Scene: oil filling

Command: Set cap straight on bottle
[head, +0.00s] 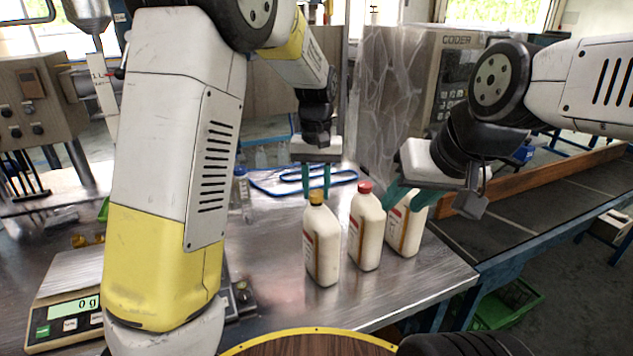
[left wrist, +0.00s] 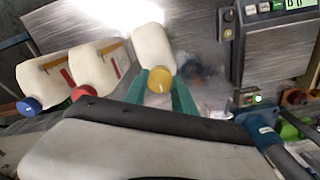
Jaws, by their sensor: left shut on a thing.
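A white bottle (head: 321,245) with a yellow cap (head: 316,197) stands upright on the metal table. My left gripper (head: 317,190) points down from above and is shut on the yellow cap, its teal fingers on either side. The left wrist view shows the yellow cap (left wrist: 160,79) on the bottle's mouth (left wrist: 153,48) between the fingers; I see no clear tilt. My right gripper (head: 410,198) has its teal fingers spread apart near the top of the rightmost bottle (head: 404,232), covering its cap in the head view. I see nothing held in it.
A bottle with a red cap (head: 365,188) stands between the other two. The rightmost bottle's blue cap (left wrist: 29,106) shows in the left wrist view. A scale (head: 70,300) reading 0 g sits at left. A blue cable (head: 275,187) lies behind. The table's front right is clear.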

